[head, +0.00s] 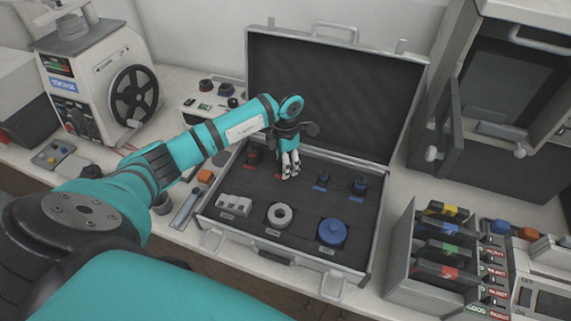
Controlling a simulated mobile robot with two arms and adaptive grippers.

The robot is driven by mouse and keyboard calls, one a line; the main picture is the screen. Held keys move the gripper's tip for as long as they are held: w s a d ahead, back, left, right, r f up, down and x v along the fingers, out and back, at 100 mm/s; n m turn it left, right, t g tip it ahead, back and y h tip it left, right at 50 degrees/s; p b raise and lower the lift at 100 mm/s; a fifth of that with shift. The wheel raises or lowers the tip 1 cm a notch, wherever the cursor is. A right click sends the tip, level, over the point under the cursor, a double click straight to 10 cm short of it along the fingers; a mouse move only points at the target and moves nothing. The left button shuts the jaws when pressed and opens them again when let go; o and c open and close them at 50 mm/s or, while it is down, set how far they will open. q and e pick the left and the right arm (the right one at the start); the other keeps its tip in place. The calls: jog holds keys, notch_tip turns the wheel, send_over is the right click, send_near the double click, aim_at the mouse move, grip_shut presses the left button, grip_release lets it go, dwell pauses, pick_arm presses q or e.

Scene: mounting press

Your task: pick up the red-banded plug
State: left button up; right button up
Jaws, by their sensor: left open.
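A dark plug with a reddish tint (254,153) stands in the back left of the open case, with a red label in front of it. It is small, so I cannot make out a band clearly. My left gripper (289,172) points down into the case, right of that plug, with its fingers open. A second red label lies just left of its fingertips; whatever stands behind that label is hidden by the gripper. I cannot tell whether a plug is between the fingers. My right gripper is not in view.
The case (215,215) also holds two blue-marked plugs (322,178) (358,185), a grey block (234,204), a grey ring (280,215) and a blue round part (332,232). Its raised lid (330,90) stands behind the gripper. A divided rack (402,280) is at right.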

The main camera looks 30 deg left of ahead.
pick_arm(q)
jog(key=shift+f, duration=0.15)
grip_shut()
